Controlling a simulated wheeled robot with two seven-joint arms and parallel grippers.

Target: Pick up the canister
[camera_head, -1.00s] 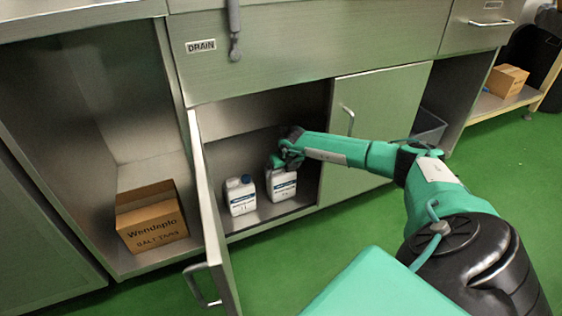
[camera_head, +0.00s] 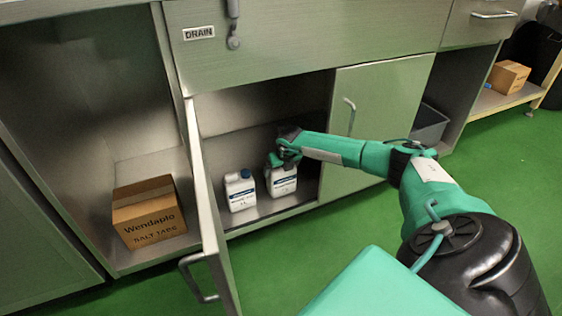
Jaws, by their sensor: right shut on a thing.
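Two white canisters with blue and white labels stand upright side by side on the cabinet floor. The left canister (camera_head: 240,192) has a blue cap and is untouched. My right gripper (camera_head: 277,161) is at the top of the right canister (camera_head: 283,183) and is shut on it, hiding its cap and handle. Whether the right canister is off the cabinet floor I cannot tell. My left gripper is not in view.
The cabinet's left door (camera_head: 209,210) stands open towards me. The right door (camera_head: 375,125) is shut, close behind my forearm. A cardboard box (camera_head: 148,213) sits in the left bay. Green floor (camera_head: 500,170) is clear at right.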

